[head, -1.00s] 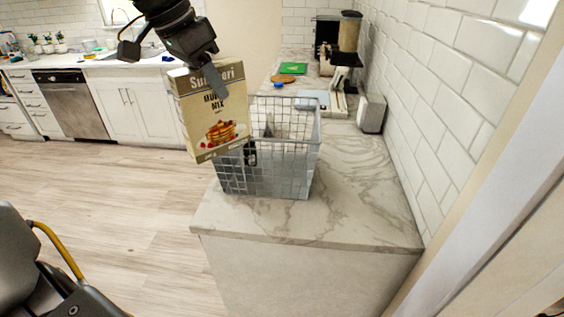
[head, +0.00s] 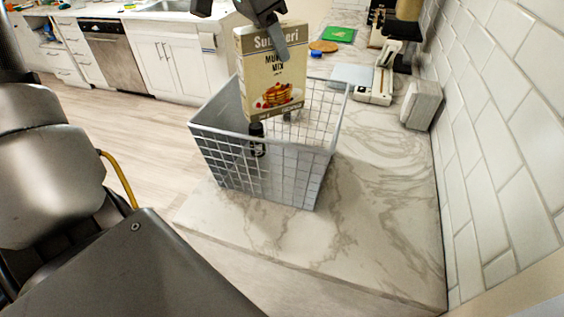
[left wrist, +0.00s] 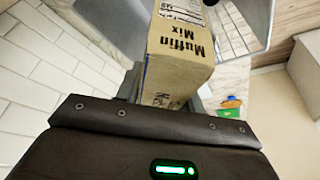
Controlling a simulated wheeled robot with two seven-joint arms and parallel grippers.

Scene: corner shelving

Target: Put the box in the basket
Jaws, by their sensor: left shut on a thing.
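The box (head: 270,85) is a cream and brown muffin mix carton with pancakes pictured on its front. My left gripper (head: 278,42) comes from above and is shut on the box's upper part. The box is nearly upright, its lower part over the opening of the grey wire basket (head: 270,180); I cannot tell whether its bottom is below the rim. In the left wrist view the box (left wrist: 178,55) shows its "Muffin Mix" side, and the basket's wire wall (left wrist: 235,30) is at upper right. My right gripper is not in view.
The basket stands on a marble counter (head: 370,215). A small dark item (head: 257,140) shows at the basket's near wall. A white block-like thing (head: 421,105) and a white appliance (head: 376,85) stand behind, at right. A tiled wall (head: 500,140) bounds the right side.

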